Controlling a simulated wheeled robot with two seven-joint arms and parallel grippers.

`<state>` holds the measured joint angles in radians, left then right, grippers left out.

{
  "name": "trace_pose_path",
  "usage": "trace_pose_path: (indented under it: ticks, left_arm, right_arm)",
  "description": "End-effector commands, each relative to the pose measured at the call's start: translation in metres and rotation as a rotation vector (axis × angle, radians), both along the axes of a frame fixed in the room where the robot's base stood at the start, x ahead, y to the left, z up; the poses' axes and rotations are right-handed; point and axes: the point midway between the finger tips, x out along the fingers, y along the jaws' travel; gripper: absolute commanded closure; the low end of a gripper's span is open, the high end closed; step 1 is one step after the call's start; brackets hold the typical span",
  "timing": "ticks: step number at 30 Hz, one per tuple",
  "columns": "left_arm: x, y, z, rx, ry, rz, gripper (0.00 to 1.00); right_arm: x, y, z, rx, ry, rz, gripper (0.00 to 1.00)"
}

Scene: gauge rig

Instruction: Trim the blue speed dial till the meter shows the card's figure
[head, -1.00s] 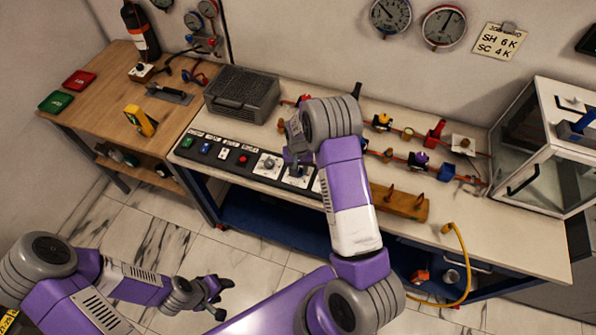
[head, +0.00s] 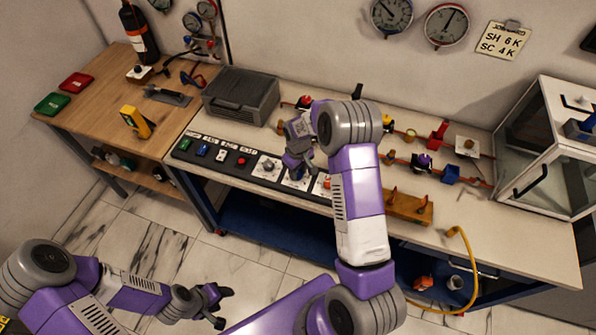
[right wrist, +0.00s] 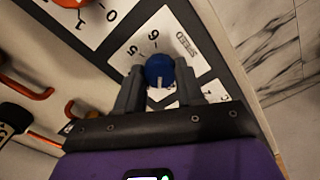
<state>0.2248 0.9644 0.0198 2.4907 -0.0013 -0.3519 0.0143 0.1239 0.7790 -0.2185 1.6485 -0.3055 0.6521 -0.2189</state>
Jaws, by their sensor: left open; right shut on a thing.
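The blue speed dial (right wrist: 160,70) sits on a white plate marked SPEED (right wrist: 188,45) with figures around it. My right gripper (right wrist: 160,88) is shut on the dial, one finger on each side. In the head view my right gripper (head: 297,172) reaches down to the control strip and mostly hides the dial. My left gripper (head: 222,305) is open and empty over the floor, at lower left. The card (head: 503,40) on the wall reads SH 6 K and SC 4 K. Two round meters, one left (head: 391,15) and one right (head: 446,24), hang beside it; their figures are too small to read.
The control strip has several switches and a red button (head: 241,162). A grey vented box (head: 240,95) stands behind it. Pipes with valves run along the bench, with a wooden block (head: 408,208) in front. A glass-sided cabinet (head: 545,130) stands at the right.

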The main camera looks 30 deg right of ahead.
Motion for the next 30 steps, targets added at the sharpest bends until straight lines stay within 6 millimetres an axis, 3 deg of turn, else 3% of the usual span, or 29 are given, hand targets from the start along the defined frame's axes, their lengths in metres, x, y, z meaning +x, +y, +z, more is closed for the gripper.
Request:
trace_pose_path:
  ticks: [14,15,20,30]
  left_arm:
    - [0.0,0.0,-0.0005,0.0,0.0,0.0,0.46]
    - [0.0,0.0,-0.0005,0.0,0.0,0.0,0.46]
    - [0.0,0.0,-0.0005,0.0,0.0,0.0,0.46]
    - [0.0,0.0,-0.0004,0.0,0.0,0.0,0.46]
  right_arm:
    - [0.0004,-0.0003,0.0006,-0.001,-0.001,0.016,0.93]
    - [0.0004,-0.0003,0.0006,-0.001,-0.001,0.016,0.61]
    - [0.0003,-0.0002,0.0005,-0.001,-0.001,0.016,0.37]
    - [0.0005,-0.0001,0.005,-0.001,-0.002,0.015,0.37]
